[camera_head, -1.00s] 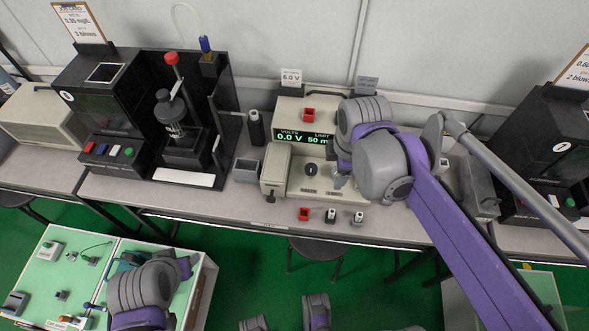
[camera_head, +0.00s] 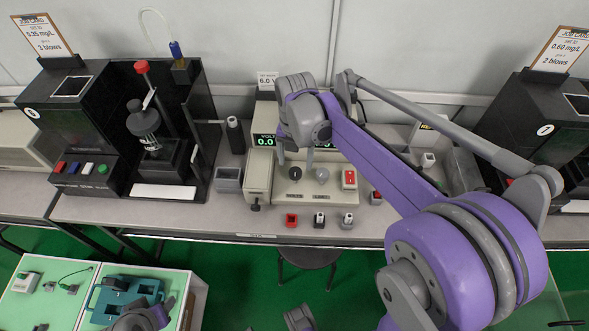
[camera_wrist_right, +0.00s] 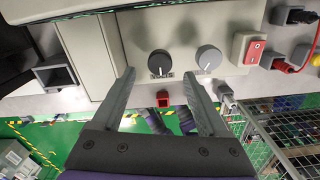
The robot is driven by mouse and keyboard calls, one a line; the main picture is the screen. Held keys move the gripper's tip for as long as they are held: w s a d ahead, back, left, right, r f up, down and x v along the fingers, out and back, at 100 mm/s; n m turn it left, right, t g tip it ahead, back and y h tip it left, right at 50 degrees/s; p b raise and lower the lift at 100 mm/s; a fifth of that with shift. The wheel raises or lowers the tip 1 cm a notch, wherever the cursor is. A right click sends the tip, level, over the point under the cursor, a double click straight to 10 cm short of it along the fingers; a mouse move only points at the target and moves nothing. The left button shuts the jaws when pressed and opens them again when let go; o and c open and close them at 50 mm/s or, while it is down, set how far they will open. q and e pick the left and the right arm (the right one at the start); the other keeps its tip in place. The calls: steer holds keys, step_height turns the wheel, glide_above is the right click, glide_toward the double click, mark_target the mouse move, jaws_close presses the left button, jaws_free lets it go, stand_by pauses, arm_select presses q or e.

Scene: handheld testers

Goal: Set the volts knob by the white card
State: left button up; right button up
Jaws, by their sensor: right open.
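The beige power supply (camera_head: 335,197) stands on the bench. Its green display (camera_head: 264,141) reads 0.0 under VOLTS; my arm covers the rest. The white card (camera_head: 267,80) on top shows 6.0 V, partly cut off by my arm. The black volts knob (camera_head: 295,173) is the left knob on the front panel; in the right wrist view the black knob (camera_wrist_right: 160,62) lies between and beyond the fingertips, with a pointer line on it. My right gripper (camera_wrist_right: 160,78) is open and empty, facing the panel. My left gripper does not show; only part of that arm does.
A grey knob (camera_wrist_right: 208,57) and a red rocker switch (camera_wrist_right: 252,50) sit right of the black knob. Several small red, black and grey parts (camera_head: 291,220) lie along the bench front. A black tester (camera_head: 70,127) stands left, another (camera_head: 545,135) right.

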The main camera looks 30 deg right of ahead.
mark_target(295, 172)
steer(key=shift+f, duration=2.25)
steer(key=shift+c, duration=0.3)
jaws_close()
